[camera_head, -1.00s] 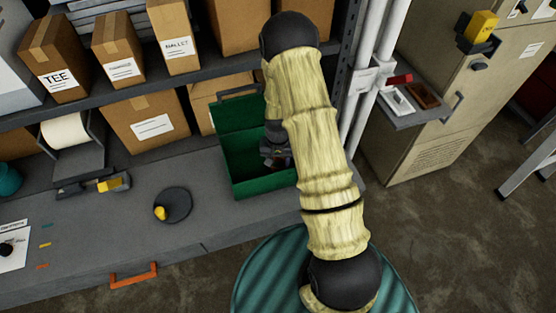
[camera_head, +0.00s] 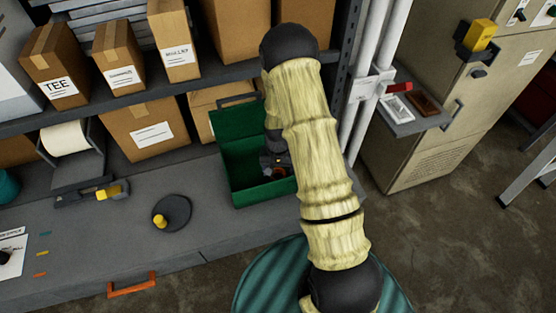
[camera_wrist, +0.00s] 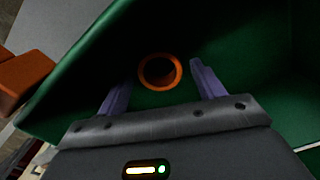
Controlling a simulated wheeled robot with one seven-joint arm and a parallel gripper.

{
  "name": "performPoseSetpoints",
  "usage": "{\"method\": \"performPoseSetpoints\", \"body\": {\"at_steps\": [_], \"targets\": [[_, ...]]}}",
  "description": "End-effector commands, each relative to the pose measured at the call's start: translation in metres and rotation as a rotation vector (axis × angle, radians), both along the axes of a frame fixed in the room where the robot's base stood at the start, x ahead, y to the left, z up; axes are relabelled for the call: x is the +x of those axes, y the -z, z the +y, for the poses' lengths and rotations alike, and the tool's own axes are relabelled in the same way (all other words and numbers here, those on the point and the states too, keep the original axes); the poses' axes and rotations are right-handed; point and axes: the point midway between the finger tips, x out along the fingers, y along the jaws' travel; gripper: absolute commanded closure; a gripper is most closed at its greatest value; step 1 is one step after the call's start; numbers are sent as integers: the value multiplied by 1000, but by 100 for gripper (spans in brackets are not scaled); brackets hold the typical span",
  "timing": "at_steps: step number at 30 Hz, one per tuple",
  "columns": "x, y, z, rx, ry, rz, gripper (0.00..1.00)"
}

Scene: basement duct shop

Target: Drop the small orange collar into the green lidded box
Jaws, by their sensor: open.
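The green lidded box (camera_head: 242,168) stands on the grey bench with its lid open at the back. My gripper (camera_wrist: 160,85) is open over or in the box, with its two purple fingers apart. The small orange collar (camera_wrist: 179,72) shows as a ring just beyond the fingertips, between them in the wrist view, against the green inside of the box. It looks clear of both fingers; whether it rests on the box floor I cannot tell. In the head view my arm hides part of the box, and only small orange spots show near my gripper.
A shelf of cardboard boxes (camera_head: 135,125) runs behind the bench. A dark round disc with a yellow knob (camera_head: 172,213) lies left of the green box. White pipes (camera_head: 366,75) and a beige cabinet (camera_head: 440,95) stand to the right.

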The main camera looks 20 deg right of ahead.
Motion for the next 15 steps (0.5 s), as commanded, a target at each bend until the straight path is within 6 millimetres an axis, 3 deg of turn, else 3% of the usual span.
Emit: {"method": "performPoseSetpoints", "body": {"at_steps": [15], "targets": [[1, -57, 0, -1, 0, -5, 32]]}}
